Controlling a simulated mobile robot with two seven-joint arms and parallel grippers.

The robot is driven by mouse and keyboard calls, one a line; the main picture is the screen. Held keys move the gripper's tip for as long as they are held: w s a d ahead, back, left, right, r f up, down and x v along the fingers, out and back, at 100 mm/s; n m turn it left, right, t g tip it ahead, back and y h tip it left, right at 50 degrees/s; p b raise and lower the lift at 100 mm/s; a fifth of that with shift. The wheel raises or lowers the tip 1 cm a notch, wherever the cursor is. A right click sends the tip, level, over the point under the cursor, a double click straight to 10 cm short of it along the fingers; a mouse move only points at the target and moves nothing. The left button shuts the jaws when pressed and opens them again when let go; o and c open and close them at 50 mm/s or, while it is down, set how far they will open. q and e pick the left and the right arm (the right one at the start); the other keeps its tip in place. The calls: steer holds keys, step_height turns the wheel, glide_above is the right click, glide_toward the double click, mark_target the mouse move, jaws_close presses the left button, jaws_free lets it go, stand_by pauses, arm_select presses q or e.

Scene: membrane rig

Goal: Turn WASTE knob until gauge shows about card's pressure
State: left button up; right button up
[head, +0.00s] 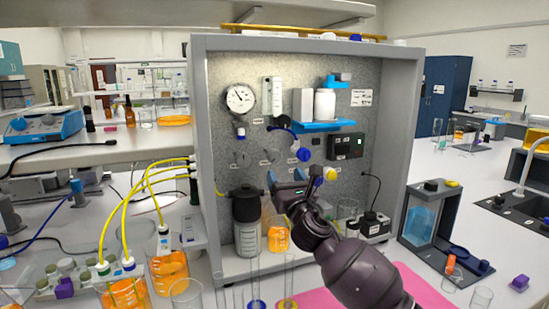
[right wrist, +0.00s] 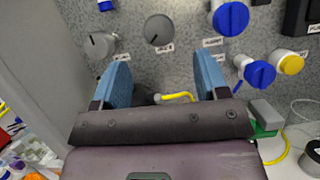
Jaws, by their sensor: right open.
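The round white gauge (head: 240,98) is at the upper left of the grey panel; its dark needle shows, but its numbers are too small to read. A small white card (head: 361,97) with unreadable print is at the panel's upper right. Two grey knobs (right wrist: 158,30) (right wrist: 99,45), blue knobs (right wrist: 231,17) (right wrist: 259,73) and a yellow knob (right wrist: 291,65) are on the panel. I cannot tell which label reads WASTE. My right gripper (right wrist: 162,82) is open and empty, its blue fingers below the grey knobs; it also shows in the head view (head: 287,181). My left gripper is not in view.
A black-capped vessel (head: 246,222) and an orange-filled bottle (head: 278,236) stand in the rig below the gripper. Glass cylinders stand in front. A blue shelf (head: 322,126) and black display box (head: 346,147) project from the panel. A yellow tube runs below the fingers.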

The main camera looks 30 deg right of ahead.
mark_target(276, 159)
steer(key=x, duration=0.8)
steer(key=shift+w+r, duration=0.1)
steer(key=shift+w, duration=0.05)
steer(key=c, duration=0.9)
